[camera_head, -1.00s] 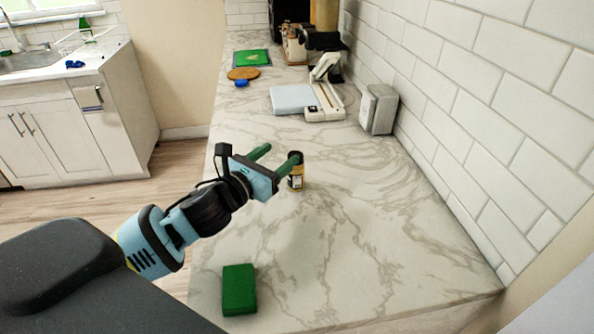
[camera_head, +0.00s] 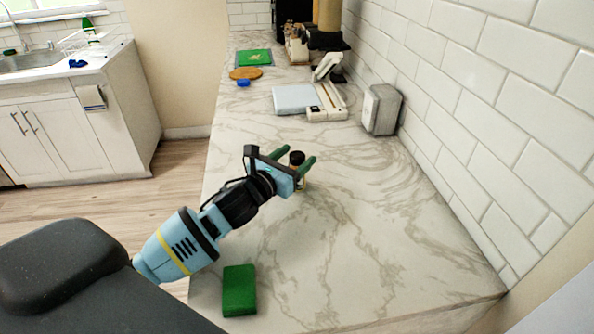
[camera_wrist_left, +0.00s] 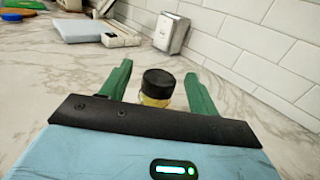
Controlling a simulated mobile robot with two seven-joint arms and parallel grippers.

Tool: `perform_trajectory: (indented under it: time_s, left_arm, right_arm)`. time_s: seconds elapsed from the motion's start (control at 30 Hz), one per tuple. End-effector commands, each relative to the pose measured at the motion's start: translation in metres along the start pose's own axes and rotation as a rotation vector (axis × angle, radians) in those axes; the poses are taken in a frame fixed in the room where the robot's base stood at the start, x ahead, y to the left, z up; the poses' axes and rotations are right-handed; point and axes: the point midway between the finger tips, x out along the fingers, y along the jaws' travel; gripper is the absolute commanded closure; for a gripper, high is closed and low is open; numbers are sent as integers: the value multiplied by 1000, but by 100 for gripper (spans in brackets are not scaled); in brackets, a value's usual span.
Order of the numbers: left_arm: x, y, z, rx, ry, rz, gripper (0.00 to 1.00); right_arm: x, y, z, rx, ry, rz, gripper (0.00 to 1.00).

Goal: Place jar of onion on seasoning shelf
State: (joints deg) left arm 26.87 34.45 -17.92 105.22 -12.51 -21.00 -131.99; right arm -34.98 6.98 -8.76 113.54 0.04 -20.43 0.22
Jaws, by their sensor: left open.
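The jar of onion (camera_head: 297,158), small with a black lid and yellowish body, stands upright on the marble counter (camera_head: 330,240). My left gripper (camera_head: 296,156) is open, with its green fingers on either side of the jar. In the left wrist view the jar (camera_wrist_left: 158,86) shows between the two fingertips (camera_wrist_left: 158,75), with a gap on each side; its lower part is hidden behind the gripper body. A seasoning shelf cannot be made out in these views. My right gripper is not in view.
A green sponge-like block (camera_head: 239,290) lies on the near counter. A grey metal dispenser (camera_head: 381,109) stands by the tiled wall. A white scale-like device (camera_head: 325,103), a blue item (camera_head: 243,83) and a round wooden board (camera_head: 245,73) are farther back. The counter right of the jar is clear.

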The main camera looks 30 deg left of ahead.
Motion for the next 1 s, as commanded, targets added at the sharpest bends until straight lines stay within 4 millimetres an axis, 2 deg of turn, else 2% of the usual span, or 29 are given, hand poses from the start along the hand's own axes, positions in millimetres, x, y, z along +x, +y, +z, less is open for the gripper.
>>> perform_trajectory:
  time_s: [0.13,0.4,0.8,1.0]
  left_arm:
    - [12,0,0,-2,1,0,39]
    - [13,-1,0,0,1,-1,39]
    - [13,0,0,0,0,-1,91]
    - [13,0,0,0,0,-1,93]
  right_arm:
    - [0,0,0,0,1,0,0]
    - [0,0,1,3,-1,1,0]
    - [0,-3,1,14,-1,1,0]
    - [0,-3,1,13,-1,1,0]
